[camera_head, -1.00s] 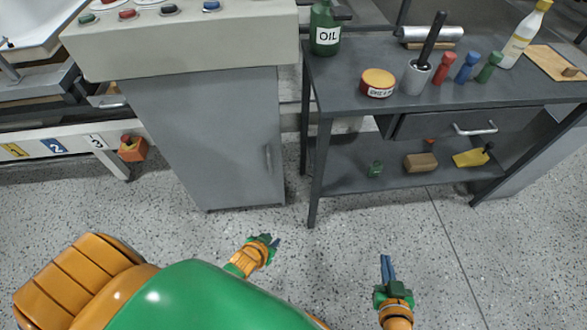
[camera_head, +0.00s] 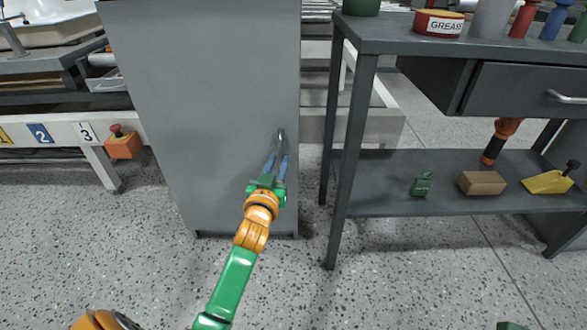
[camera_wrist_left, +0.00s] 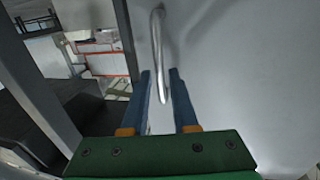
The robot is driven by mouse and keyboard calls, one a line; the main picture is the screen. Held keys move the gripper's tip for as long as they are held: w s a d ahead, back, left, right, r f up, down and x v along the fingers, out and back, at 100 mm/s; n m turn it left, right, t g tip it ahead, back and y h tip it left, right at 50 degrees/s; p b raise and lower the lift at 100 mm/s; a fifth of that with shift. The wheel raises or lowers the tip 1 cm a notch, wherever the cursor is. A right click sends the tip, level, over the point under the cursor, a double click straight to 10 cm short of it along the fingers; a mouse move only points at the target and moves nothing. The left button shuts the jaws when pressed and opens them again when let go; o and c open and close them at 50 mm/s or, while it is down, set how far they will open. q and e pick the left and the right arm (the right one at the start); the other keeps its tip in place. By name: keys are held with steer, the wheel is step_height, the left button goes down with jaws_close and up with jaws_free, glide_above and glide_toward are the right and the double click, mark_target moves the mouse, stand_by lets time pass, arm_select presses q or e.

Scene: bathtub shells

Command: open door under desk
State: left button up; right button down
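The grey cabinet door (camera_head: 225,110) under the desk is shut, flush with the cabinet front. Its vertical silver handle (camera_head: 281,137) is near the door's right edge. My left gripper (camera_head: 278,158) is at the lower end of the handle, pointing at it. In the left wrist view the two blue fingers (camera_wrist_left: 160,74) are apart, with the curved handle (camera_wrist_left: 157,45) reaching down between their tips. The fingers do not look closed on it. My right gripper's fingers are not seen; only a green bit of my right arm shows at the bottom edge.
A dark workbench (camera_head: 345,150) stands close on the right; its front leg is near the door's handle side. Its lower shelf holds a small green can (camera_head: 421,184), a brown block (camera_head: 482,183) and a yellow scoop (camera_head: 549,181). An orange emergency-stop box (camera_head: 123,144) is at left. The speckled floor in front is clear.

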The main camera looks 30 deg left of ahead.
mark_target(280, 157)
arm_select(q)
steer(key=b+x, duration=0.1)
steer(key=x, duration=0.2)
steer(key=shift+w+a, duration=0.1)
steer(key=shift+w, duration=0.05)
jaws_close()
stand_by(1.2)
